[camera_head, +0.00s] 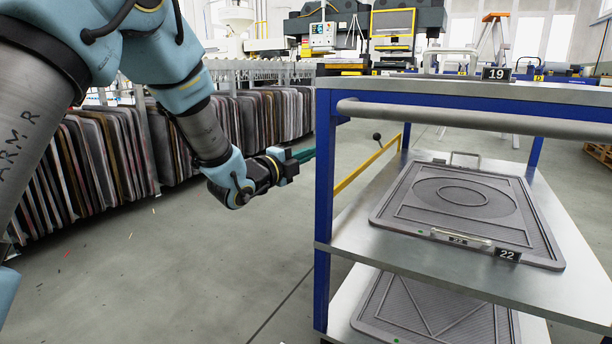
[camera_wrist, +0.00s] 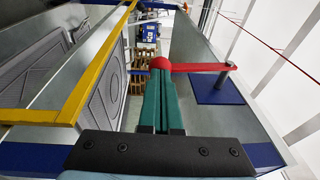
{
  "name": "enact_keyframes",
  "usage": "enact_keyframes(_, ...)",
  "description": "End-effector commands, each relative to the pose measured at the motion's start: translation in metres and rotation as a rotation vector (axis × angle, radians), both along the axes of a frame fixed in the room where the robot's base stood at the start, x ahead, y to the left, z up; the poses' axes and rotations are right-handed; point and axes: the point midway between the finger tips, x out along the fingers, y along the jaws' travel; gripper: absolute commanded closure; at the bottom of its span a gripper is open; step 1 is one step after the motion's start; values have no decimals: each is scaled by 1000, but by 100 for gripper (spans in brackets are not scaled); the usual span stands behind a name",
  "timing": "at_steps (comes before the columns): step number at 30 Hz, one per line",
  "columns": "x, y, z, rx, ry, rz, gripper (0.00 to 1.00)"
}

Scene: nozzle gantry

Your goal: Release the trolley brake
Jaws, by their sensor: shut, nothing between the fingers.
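The trolley (camera_head: 323,200) has a blue frame, metal shelves and a yellow bar along its far side. In the wrist view a red lever (camera_wrist: 203,68) with a red ball knob (camera_wrist: 161,63) shows beside it; it looks like the brake lever. The lever's other end meets a grey pin over a blue plate. My gripper (camera_head: 307,154) is at the trolley's left blue post, its teal fingers together and empty. In the wrist view my fingertips (camera_wrist: 160,78) lie at the red knob; I cannot tell whether they touch. The red lever is not visible in the head view.
Ribbed grey trays lie on the trolley shelves, the upper one (camera_head: 400,196) marked 22. A yellow bar (camera_wrist: 90,70) runs left of my fingers. A dark ball knob (camera_head: 377,137) stands beyond the post. A rack of upright panels (camera_head: 110,150) stands left. Floor between is clear.

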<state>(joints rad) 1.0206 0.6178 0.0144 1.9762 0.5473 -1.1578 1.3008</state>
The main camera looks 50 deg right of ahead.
Motion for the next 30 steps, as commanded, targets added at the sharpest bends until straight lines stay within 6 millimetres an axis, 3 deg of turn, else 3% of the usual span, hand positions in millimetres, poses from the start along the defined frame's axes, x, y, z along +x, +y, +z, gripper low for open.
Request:
enact_keyframes(1,1,-3,-11,-25,-6,0,100)
enact_keyframes(3,2,-7,-12,-55,-14,0,100)
enact_keyframes(15,5,-20,-12,-165,-44,1,100)
enact_keyframes(30,6,-24,-9,-179,-47,3,100)
